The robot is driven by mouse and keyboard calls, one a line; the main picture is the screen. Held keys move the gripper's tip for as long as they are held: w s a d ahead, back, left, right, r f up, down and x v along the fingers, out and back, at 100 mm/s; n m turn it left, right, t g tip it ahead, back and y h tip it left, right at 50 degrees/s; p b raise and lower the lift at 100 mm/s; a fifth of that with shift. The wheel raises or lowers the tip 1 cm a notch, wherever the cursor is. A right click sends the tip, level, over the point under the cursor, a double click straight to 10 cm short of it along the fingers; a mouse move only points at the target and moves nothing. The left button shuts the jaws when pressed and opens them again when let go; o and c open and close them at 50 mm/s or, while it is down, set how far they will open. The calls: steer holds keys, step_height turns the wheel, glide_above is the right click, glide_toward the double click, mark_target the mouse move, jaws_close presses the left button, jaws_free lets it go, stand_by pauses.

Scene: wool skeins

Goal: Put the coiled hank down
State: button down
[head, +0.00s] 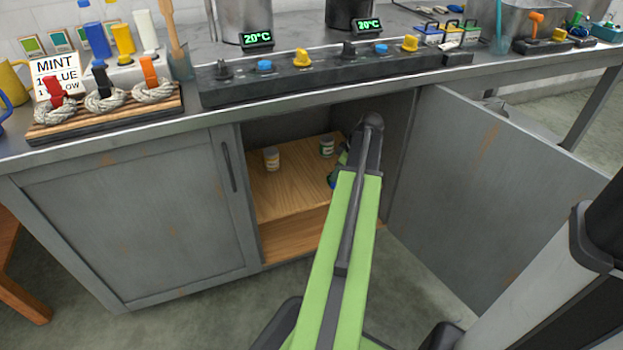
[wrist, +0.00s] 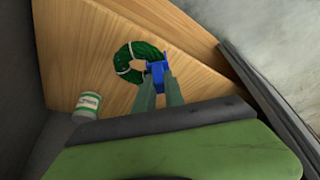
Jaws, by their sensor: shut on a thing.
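A dark green coiled hank (wrist: 124,60) with pale ties and a blue clip (wrist: 157,68) shows in the wrist view. My gripper (wrist: 158,78) is shut on the blue clip, with the coil just beyond the fingertips. The hank is over the wooden shelf (wrist: 85,40) inside the cupboard; whether it touches the wood I cannot tell. In the head view my arm reaches into the open cupboard and hides most of the gripper and hank. The wooden shelf (head: 285,190) shows there left of my arm.
A white tub with a green label (wrist: 88,106) stands on the shelf; a second tub (head: 271,158) stands further left. The cupboard door (head: 500,180) hangs open at right. A rack (head: 105,112) of pale hanks sits on the counter. Shelf between the tubs is clear.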

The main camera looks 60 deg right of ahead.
steer(key=w+a, duration=0.1)
steer(key=w, duration=0.8)
steer(key=shift+a+f+b, duration=0.15)
steer(key=shift+f+b, duration=2.2)
steer(key=c, duration=1.4)
jaws_free()
steer(key=shift+c, duration=0.2)
steer(key=shift+r+p, duration=0.6)
steer(key=p+v, duration=0.7)
steer(key=shift+r, duration=0.25)
